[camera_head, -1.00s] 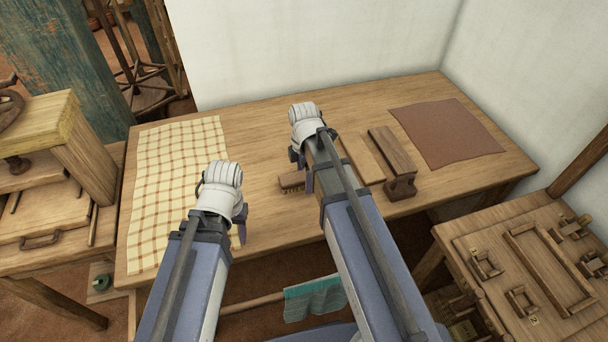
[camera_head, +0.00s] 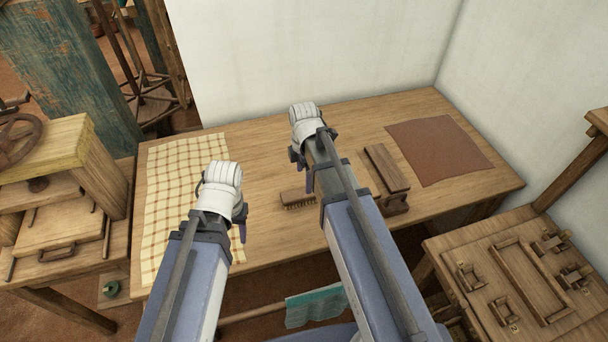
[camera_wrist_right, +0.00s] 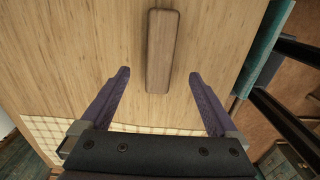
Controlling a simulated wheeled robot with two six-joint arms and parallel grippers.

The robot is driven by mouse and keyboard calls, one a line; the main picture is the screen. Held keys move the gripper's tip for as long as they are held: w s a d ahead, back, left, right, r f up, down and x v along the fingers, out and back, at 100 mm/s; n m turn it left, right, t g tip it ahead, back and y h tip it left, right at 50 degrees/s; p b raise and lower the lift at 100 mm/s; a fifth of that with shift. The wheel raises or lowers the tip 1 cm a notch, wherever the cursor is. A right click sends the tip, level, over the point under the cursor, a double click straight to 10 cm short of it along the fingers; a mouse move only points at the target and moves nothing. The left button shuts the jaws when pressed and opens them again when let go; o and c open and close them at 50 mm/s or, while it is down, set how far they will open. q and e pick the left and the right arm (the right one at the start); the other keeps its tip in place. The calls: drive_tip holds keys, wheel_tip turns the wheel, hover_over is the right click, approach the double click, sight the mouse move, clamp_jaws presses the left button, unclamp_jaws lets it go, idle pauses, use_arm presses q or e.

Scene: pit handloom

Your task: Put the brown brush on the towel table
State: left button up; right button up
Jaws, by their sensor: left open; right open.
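The brown brush (camera_head: 297,198) lies bristles down on the long wooden table (camera_head: 275,240), just below my right gripper in the head view. In the right wrist view, the brush's smooth wooden back (camera_wrist_right: 162,50) lies ahead of and between the two fingers, apart from them. My right gripper (camera_head: 302,170) is open and empty above the table; its fingers show in the right wrist view (camera_wrist_right: 158,88). My left gripper (camera_head: 222,207) is open and empty over the checked cloth's right edge. A teal towel (camera_head: 315,306) hangs on a rail below the table's front edge.
A checked cloth (camera_head: 180,185) covers the table's left end. A wooden block tool (camera_head: 386,168) and a brown cloth (camera_head: 438,150) lie to the right. A side table (camera_head: 480,240) with wooden fittings stands at lower right. A wooden frame (camera_head: 60,190) stands at left.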

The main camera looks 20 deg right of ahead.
use_arm(q)
drive_tip(key=shift+r+p, duration=1.2)
drive_tip(key=shift+r, duration=0.6)
use_arm(e)
drive_tip(key=s+a+r+m+h, duration=0.1)
drive_tip(key=s+a+r+m, duration=0.2)
drive_tip(key=s+a+m, duration=0.7)
drive_tip(key=shift+s+a+r+m, duration=0.25)
drive_tip(key=shift+s+r+m, duration=0.1)
drive_tip(key=shift+s+m, duration=1.9)
drive_tip(key=shift+w, duration=0.1)
